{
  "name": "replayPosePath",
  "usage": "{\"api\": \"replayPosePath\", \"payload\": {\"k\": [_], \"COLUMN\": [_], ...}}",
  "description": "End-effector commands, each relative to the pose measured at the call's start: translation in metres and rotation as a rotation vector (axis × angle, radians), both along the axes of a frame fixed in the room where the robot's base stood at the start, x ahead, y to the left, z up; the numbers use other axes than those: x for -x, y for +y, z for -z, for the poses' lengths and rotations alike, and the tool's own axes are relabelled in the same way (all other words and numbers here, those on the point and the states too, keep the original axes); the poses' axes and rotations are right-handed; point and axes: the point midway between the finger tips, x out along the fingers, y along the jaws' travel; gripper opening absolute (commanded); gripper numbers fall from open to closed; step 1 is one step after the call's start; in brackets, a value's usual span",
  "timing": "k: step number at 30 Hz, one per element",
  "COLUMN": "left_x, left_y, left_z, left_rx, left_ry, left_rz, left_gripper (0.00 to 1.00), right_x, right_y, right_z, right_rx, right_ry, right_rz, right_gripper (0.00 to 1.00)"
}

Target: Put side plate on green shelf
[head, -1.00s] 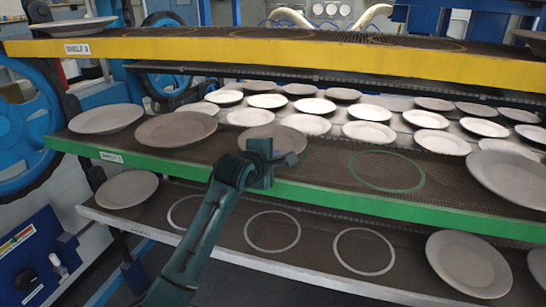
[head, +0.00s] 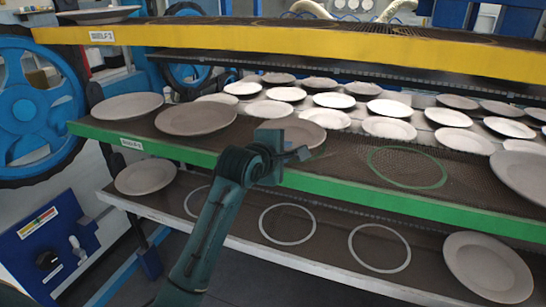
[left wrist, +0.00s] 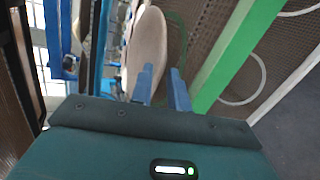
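The green shelf (head: 330,188) crosses the head view in the middle, with an empty green ring (head: 406,168) marked on its mesh. The green shelf edge (left wrist: 235,55) is to the right there. My right gripper is not in view.
More plates lie on the green shelf, at left (head: 195,118) and far right (head: 525,175). A yellow shelf (head: 290,38) hangs above. A lower shelf (head: 245,242) holds plates at both ends and empty white rings. Rows of pale plates (head: 390,128) stand behind.

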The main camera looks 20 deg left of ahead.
Motion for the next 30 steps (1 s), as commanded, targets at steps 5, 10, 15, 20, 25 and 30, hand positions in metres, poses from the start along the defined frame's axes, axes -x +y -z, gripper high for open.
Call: {"api": "replayPosePath", "payload": {"k": [5, 10, 15, 20, 25, 30], "left_x": [0.034, 0.057, 0.068, 0.07, 0.083, 0.139], "left_y": [0.004, 0.008, 0.01, 0.01, 0.007, 0.0], "left_z": [-0.012, -0.021, -0.025, -0.018, 0.056, 0.178], "left_rx": [0.001, 0.0, 0.0, -0.024, -0.275, -0.738], "left_ry": [-0.002, -0.001, 0.001, 0.006, 0.034, 0.044], "left_rz": [0.0, 0.0, 0.0, 0.008, 0.114, 0.365], "left_gripper": [0.17, 0.17, 0.17, 0.17, 0.17, 0.17], "right_x": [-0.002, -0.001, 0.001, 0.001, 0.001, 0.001], "right_y": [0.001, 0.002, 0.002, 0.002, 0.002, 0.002], "right_z": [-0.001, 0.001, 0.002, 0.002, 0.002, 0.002], "right_rx": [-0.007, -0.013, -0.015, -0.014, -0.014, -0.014], "right_ry": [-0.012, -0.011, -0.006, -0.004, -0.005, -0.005], "right_rz": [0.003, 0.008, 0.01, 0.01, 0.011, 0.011], "right_gripper": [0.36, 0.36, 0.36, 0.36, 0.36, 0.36]}}
